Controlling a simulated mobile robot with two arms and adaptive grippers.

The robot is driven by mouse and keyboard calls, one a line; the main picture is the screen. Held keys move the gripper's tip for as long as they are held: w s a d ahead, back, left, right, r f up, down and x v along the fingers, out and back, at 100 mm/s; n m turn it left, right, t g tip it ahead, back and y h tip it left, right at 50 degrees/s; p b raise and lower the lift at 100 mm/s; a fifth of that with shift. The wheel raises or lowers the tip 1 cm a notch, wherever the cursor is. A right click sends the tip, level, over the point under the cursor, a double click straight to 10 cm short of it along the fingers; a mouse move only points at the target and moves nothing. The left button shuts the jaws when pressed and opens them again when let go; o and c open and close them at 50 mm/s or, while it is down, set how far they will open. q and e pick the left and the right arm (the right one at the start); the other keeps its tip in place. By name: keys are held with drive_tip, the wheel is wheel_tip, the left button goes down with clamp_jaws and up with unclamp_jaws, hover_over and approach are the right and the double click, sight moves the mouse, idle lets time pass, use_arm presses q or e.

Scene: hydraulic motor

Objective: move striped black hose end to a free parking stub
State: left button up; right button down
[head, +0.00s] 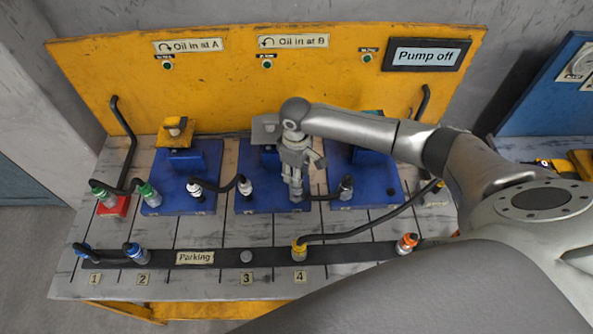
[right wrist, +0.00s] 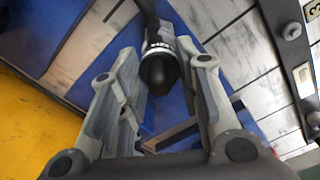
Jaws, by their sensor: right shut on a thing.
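The striped black hose end (right wrist: 160,68) is dark with pale bands and sits between the fingers of my right gripper (right wrist: 158,100) in the right wrist view. In the head view, my right gripper (head: 296,196) points down at the right edge of the middle blue block and largely hides this end. A short black hose (head: 320,198) runs from there to a grey-collared black end (head: 346,187) on the right blue block. A bare grey parking stub (head: 246,256) stands on the dark parking strip (head: 222,257) above label 3. My left gripper is not in view.
Blue hose ends (head: 84,252) (head: 135,252) stand at parking 1 and 2, a yellow one (head: 299,250) at 4, and an orange one (head: 407,243) farther right. White-banded ends (head: 194,187) (head: 244,185) stand on the left and middle blocks. The yellow panel (head: 240,90) rises behind.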

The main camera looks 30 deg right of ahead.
drive_tip(key=shift+r+p, duration=0.45)
drive_tip(key=shift+r, duration=2.95)
drive_tip(key=s+a, duration=0.4)
drive_tip(key=a, duration=0.6)
drive_tip(key=s+a, duration=0.5)
drive_tip(key=a, duration=0.6)
drive_tip(key=shift+s+a, duration=0.25)
drive_tip(key=shift+s, duration=0.05)
drive_tip(key=shift+f, duration=0.15)
wheel_tip(320, 180, down, 10)
drive_tip(key=b, duration=0.3)
drive_tip(key=shift+b, duration=0.3)
drive_tip(key=shift+p, duration=1.05)
